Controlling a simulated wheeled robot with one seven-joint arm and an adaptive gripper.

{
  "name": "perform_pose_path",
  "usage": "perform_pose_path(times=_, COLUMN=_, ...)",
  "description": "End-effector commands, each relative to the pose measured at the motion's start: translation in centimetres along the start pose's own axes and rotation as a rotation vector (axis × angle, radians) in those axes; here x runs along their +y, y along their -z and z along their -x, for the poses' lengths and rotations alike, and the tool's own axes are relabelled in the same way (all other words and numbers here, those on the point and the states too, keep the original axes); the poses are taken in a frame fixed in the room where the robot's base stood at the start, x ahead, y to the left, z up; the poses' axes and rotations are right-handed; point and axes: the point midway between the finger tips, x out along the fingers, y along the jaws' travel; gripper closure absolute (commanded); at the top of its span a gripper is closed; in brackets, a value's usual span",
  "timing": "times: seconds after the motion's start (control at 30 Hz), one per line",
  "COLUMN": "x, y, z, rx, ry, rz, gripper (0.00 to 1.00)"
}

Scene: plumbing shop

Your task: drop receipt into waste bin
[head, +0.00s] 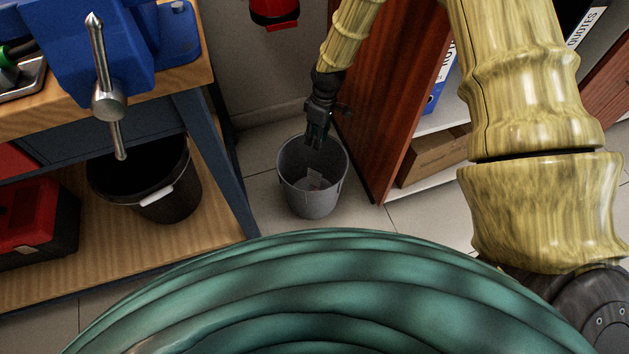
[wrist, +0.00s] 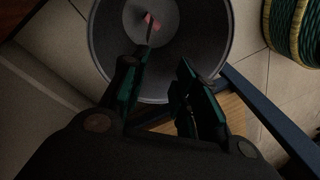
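The grey waste bin (head: 309,205) stands on the tiled floor between the workbench and the wooden cabinet door. A small pale paper with a red mark, seemingly the receipt (head: 315,181), shows low inside it. My gripper (head: 317,142) points down at the bin's mouth. In the wrist view, my gripper's fingers (wrist: 166,68) are spread apart with nothing visible between them. The bin's rim (wrist: 96,45) surrounds a dark interior there, and the pinkish bit of the receipt (wrist: 151,19) shows beyond the left fingertip. I cannot tell exactly how the paper rests.
A black bucket (head: 160,199) with a pale handle sits on the bench's lower shelf (head: 215,215). The open cabinet door (head: 385,110) stands close to the right of the bin. A blue vise (head: 65,50) is on the bench.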

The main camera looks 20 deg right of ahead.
Motion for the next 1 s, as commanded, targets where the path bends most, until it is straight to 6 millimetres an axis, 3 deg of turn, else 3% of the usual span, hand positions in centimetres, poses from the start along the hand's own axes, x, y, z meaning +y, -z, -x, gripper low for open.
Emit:
perform_pose_path(times=0.37, x=0.0, y=0.0, z=0.7, rx=0.0, ry=0.0, rz=0.0, gripper=0.7)
perform_pose_path(times=1.0, x=0.1, y=0.0, z=10.0, rx=0.002, ry=-0.001, rz=0.0, gripper=0.7)
